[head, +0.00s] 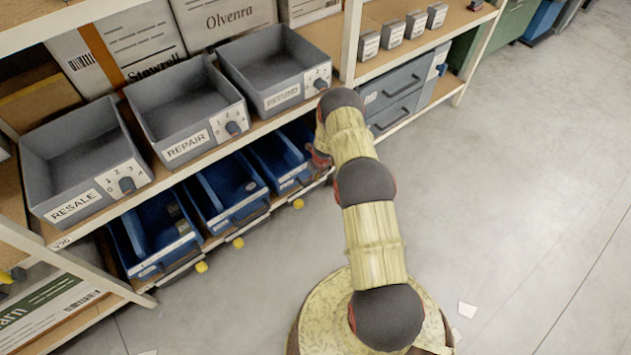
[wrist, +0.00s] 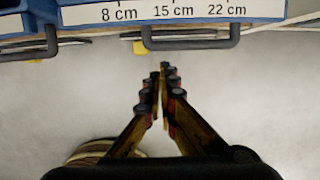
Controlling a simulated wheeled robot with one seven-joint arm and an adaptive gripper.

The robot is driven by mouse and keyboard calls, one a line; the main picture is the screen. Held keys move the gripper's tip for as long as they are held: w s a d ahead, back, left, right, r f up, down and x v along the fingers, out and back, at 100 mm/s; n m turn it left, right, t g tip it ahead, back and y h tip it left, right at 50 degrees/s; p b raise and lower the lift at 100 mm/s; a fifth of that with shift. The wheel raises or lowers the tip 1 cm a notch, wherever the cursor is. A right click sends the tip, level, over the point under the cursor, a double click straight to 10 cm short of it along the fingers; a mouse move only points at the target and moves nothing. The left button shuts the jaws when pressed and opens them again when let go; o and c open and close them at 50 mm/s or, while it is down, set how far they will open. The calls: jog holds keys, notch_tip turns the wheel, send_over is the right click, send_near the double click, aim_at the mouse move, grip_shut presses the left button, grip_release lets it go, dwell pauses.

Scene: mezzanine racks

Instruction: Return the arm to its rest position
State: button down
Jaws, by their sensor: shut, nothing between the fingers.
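My gripper (wrist: 162,85) shows in the wrist view with its two fingers together and nothing between them. It points toward the front of a blue drawer bin (wrist: 190,12) with a white scale strip marked 8 cm, 15 cm and 22 cm. A dark handle (wrist: 190,42) hangs below that strip, just beyond the fingertips. In the head view my arm (head: 370,200) reaches from its base toward the shelf, with its far end near the right blue bin (head: 282,158). The fingers are mostly hidden there behind the arm.
Grey bins labelled RESALE (head: 75,205) and REPAIR (head: 187,146), plus a third grey bin (head: 270,101), sit on the shelf above. Blue bins (head: 158,265) (head: 232,213) stand below. Small labelled boxes (head: 392,35) are at upper right. The floor (head: 520,190) to the right is mostly clear.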

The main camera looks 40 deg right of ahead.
jog(key=p+v, duration=0.2)
jog(key=v, duration=0.6)
jog(key=shift+w+d, duration=0.2)
jog(key=shift+w, duration=0.05)
